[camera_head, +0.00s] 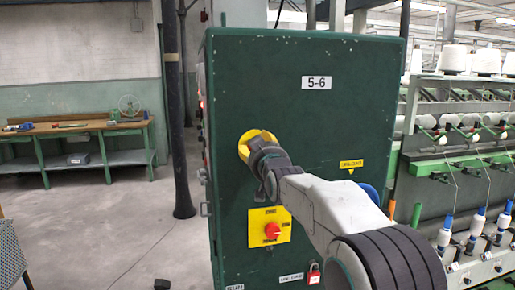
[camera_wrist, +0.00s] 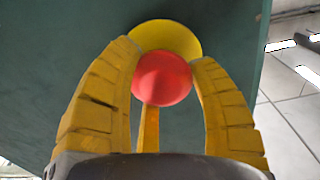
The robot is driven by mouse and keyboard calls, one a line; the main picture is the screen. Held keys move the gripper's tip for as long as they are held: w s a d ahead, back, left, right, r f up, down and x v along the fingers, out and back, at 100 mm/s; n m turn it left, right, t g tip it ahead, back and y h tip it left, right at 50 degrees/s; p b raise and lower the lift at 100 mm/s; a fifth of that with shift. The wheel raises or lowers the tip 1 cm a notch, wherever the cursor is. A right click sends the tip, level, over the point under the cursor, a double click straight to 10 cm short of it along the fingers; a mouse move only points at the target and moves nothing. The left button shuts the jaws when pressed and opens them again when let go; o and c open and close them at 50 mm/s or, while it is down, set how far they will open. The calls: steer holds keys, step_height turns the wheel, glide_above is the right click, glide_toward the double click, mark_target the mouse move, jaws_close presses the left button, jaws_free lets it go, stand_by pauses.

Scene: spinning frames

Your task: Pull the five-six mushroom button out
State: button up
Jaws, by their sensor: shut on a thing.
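The green cabinet (camera_head: 300,110) carries a "5-6" label (camera_head: 316,83). Its red mushroom button (camera_wrist: 161,77) shows in the wrist view, in front of a round yellow collar (camera_wrist: 170,38); the collar also shows in the head view (camera_head: 245,143), where my gripper hides the button. My gripper (camera_wrist: 165,65) has its yellow ribbed fingers around the red button, one on each side, with a third finger below it. The fingers are shut on the button. In the head view my gripper (camera_head: 262,147) is at the cabinet's front face.
Below is a red rotary switch (camera_head: 272,231) on a yellow plate, with a red padlock (camera_head: 314,273) at lower right. A spinning frame with bobbins (camera_head: 465,140) stands at right. A workbench (camera_head: 75,130) is at far left. Open floor (camera_head: 120,225) lies left of the cabinet.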

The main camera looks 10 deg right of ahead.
steer(key=shift+r, duration=0.3)
steer(key=shift+c, duration=0.4)
steer(key=shift+s+b, duration=0.1)
steer(key=shift+b, duration=0.3)
steer(key=shift+s+f+b, duration=0.15)
steer(key=shift+s+b, duration=0.05)
steer(key=shift+b, duration=0.15)
steer(key=shift+s+a+r, duration=0.1)
steer(key=shift+s+r, duration=0.15)
steer(key=shift+s, duration=0.15)
steer(key=o, duration=0.8)
steer(key=shift+r, duration=0.1)
steer(key=o, duration=0.3)
steer(key=shift+s, duration=0.15)
steer(key=shift+o, duration=0.7)
steer(key=shift+f, duration=0.25)
steer(key=s, duration=1.2)
